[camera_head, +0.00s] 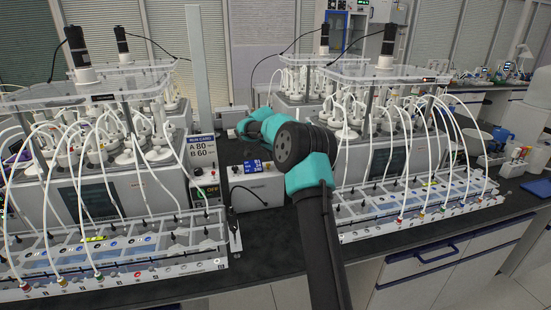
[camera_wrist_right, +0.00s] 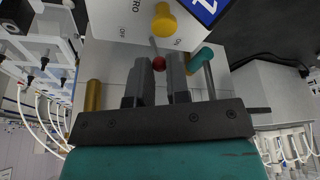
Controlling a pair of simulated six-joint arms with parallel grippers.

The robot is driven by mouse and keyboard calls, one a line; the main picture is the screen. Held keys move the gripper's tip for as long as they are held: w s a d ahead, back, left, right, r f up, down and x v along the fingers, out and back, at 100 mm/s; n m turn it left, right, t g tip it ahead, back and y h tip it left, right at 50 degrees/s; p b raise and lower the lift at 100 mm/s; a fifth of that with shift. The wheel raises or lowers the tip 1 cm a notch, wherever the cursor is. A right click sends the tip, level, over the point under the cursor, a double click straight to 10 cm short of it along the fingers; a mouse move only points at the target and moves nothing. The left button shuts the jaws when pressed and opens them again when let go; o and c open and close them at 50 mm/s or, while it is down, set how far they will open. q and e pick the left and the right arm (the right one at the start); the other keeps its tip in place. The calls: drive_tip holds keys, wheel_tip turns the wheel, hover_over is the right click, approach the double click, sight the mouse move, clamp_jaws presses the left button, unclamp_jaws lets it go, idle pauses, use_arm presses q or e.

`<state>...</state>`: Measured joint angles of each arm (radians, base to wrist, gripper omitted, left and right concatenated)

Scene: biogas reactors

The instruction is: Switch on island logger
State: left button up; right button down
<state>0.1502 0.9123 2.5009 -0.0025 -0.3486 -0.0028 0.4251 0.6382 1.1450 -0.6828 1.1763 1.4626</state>
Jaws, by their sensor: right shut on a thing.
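In the head view, a small grey box with a black panel reading OFF (camera_head: 207,190) stands under a blue and white sign (camera_head: 202,151). Beside it is a white box with a small blue display (camera_head: 253,187). I cannot tell for sure which is the island logger. In the right wrist view, a pale panel bears OFF lettering, a yellow knob (camera_wrist_right: 164,22) and a red-tipped lever (camera_wrist_right: 158,62). My right gripper (camera_wrist_right: 158,75) is closed with the red tip between its fingertips. The head view hides these fingers behind my teal and black arm. My left gripper is not in view.
Two reactor racks with tangled white tubes stand left (camera_head: 105,170) and right (camera_head: 385,130) of the boxes. White trays with coloured ports (camera_head: 115,255) line the front. Dark bench top (camera_head: 275,235) is bare between them. A blue jug (camera_head: 502,137) stands far right.

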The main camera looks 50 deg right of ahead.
drive_tip(key=shift+w+d+g+y, duration=0.4)
drive_tip(key=shift+g+y, duration=0.2)
drive_tip(key=shift+g, duration=0.3)
drive_tip(key=c, duration=1.1)
unclamp_jaws()
drive_tip(key=shift+a, duration=0.1)
